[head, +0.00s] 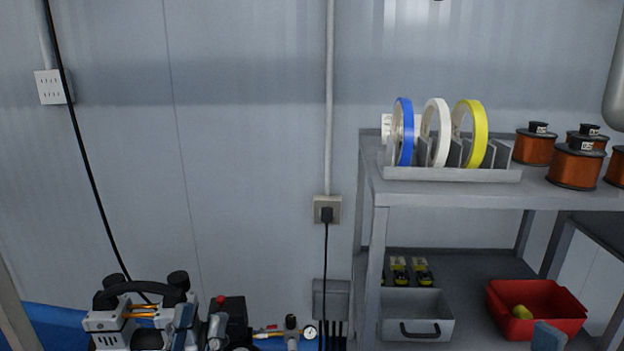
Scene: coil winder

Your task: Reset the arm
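The winding machine (104,325), a white and black device, stands at the bottom left, cut by the lower edge. A black curved arm (146,287) with round black knobs arches over its top, above orange copper-coloured parts. Small grey pieces at its right side seem to be my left gripper (199,328), close to the machine; whether it touches is unclear. Its fingers are mostly out of frame, so its opening cannot be told. A blue-grey tip (548,338) at the bottom right, in front of the red bin, may belong to my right gripper. Its opening does not show.
A grey shelf (450,195) on the right holds blue, white and yellow tape rolls and copper wire spools (575,165). Below are a grey drawer box (415,315) and a red bin (537,300). A pressure gauge (310,331) and hanging black cables are near the middle.

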